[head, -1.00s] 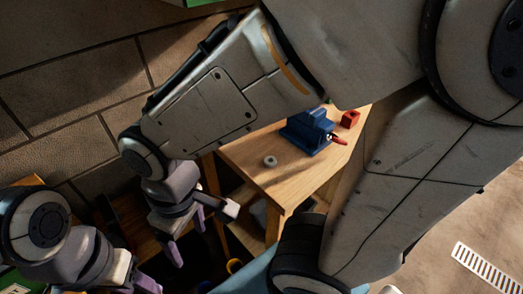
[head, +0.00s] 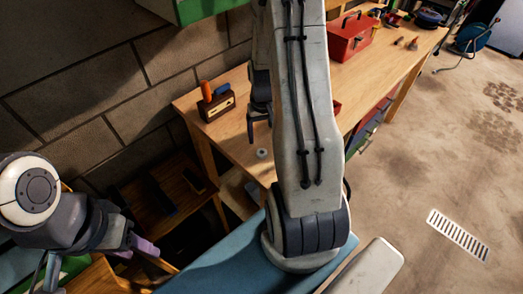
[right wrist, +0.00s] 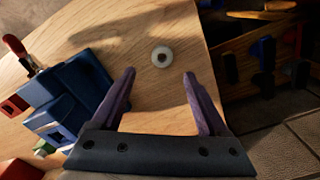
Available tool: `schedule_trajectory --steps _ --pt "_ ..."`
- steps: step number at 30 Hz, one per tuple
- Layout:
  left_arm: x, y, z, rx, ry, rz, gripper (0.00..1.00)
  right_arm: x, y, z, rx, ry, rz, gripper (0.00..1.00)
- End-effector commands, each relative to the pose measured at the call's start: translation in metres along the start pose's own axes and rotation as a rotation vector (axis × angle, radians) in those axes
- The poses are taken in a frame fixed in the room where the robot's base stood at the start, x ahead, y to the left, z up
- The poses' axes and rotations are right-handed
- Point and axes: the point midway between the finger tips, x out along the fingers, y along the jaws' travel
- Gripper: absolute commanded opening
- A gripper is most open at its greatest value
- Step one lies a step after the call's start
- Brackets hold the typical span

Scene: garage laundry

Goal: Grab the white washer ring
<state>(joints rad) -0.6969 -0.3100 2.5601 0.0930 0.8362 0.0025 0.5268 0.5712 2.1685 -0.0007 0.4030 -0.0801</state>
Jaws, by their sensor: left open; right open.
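The white washer ring (head: 262,153) lies flat on the wooden workbench (head: 239,149), near its front edge. In the right wrist view the ring (right wrist: 155,57) lies beyond my fingertips, between their lines, with its dark hole facing up. My right gripper (right wrist: 158,75) is open and empty, its two purple fingers apart. In the head view the right gripper (head: 260,134) hangs just above and behind the ring, partly hidden by my arm. My left gripper (head: 146,247) is open at lower left, far from the ring.
A blue vise (right wrist: 88,85) with a red handle stands left of my fingers in the right wrist view. A screwdriver block (head: 217,103) stands at the bench's left end. A red toolbox (head: 350,38) is farther back. Bare wood surrounds the ring.

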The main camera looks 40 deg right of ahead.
Motion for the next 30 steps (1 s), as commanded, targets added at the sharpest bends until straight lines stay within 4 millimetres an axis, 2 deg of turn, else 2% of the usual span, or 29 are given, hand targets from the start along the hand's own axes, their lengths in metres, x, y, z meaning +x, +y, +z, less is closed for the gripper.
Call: schedule_trajectory --steps 3,11,15,21,29,30 --pt "-0.004 0.0 0.0 0.0 0.0 0.0 0.47 0.014 -0.001 0.0 0.0 -0.002 0.0 0.77" --pt "-0.012 0.001 -0.001 0.0 0.0 0.0 0.47 0.031 -0.002 0.0 -0.001 -0.004 0.0 0.77" --pt "-0.022 0.002 -0.001 0.0 0.0 0.0 0.47 0.048 -0.004 -0.001 -0.001 -0.004 0.0 0.77" --pt "-0.026 0.002 -0.001 0.002 0.0 0.0 0.47 0.069 -0.004 -0.002 0.0 -0.001 0.0 0.77" --pt "-0.025 0.002 -0.001 0.002 0.0 0.0 0.47 0.072 -0.004 -0.003 0.0 0.002 0.0 0.77" --pt "-0.025 0.002 -0.001 0.002 0.0 0.0 0.47 0.072 -0.004 -0.003 -0.001 0.002 0.0 0.7"
